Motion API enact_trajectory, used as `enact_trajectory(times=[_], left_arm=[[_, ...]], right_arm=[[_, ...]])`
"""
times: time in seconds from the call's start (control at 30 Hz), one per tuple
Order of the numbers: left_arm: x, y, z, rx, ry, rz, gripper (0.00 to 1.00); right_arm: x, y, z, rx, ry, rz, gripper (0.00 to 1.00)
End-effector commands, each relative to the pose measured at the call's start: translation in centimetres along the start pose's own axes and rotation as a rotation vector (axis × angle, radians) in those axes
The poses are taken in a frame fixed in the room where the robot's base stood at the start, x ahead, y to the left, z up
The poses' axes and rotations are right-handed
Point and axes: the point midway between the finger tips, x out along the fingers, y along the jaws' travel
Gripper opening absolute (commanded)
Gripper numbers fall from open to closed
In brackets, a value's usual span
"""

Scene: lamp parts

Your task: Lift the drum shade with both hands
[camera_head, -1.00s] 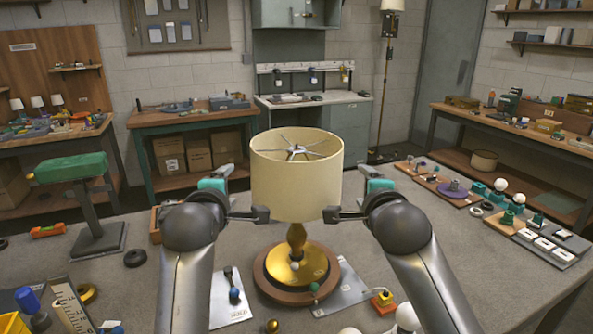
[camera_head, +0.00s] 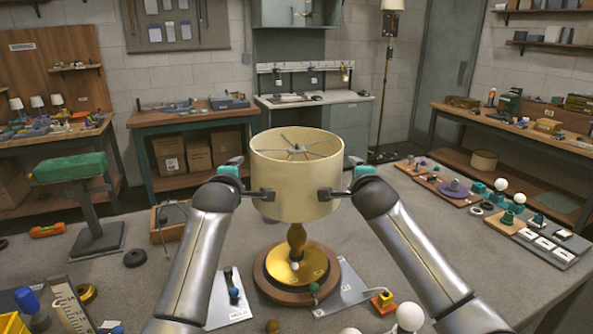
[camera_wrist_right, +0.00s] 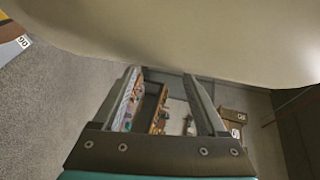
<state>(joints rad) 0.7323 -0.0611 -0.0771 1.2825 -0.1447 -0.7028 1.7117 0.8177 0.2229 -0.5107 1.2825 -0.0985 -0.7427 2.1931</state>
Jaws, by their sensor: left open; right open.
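The cream drum shade (camera_head: 297,172) sits upright on the lamp, above its brass stem (camera_head: 297,238) and round brass-and-wood base (camera_head: 294,268). My left gripper (camera_head: 267,194) is open at the lower left part of the shade's side. My right gripper (camera_head: 328,193) is open at the lower right part. Whether either touches the shade I cannot tell. In the right wrist view the shade (camera_wrist_right: 190,40) fills the top of the picture, and the two fingers of my right gripper (camera_wrist_right: 165,75) stand apart below it with nothing between them.
A metal plate with a blue-topped part (camera_head: 233,295) and another plate (camera_head: 340,290) lie beside the base. A green-topped stand (camera_head: 72,168) and a wooden tray (camera_head: 168,222) are at left. Boards of small parts (camera_head: 450,187) line the right edge.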

Motion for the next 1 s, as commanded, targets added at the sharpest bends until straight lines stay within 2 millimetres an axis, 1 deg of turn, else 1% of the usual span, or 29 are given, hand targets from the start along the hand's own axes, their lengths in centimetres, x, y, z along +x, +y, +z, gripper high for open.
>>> enact_trajectory(times=[0.13, 0.2, 0.33, 0.7, 1.0], left_arm=[[0.9, 0.1, -0.1, 0.002, 0.001, 0.000, 0.75], [0.9, 0.0, 0.7, 0.001, -0.001, 0.000, 0.75], [0.9, 0.0, 1.3, 0.000, 0.000, 0.000, 0.75], [0.8, 0.0, 1.5, 0.000, 0.000, 0.000, 0.75], [0.9, 0.0, 2.0, -0.001, 0.001, 0.000, 0.75]], right_arm=[[0.9, -0.1, 0.0, 0.000, 0.000, 0.000, 0.75], [0.9, -0.1, 0.8, -0.001, -0.003, -0.002, 0.75], [0.9, -0.1, 1.4, 0.000, -0.001, -0.001, 0.75], [0.8, 0.0, 1.6, 0.000, 0.000, 0.000, 0.75], [0.9, 0.0, 2.1, 0.001, 0.000, -0.001, 0.75]])
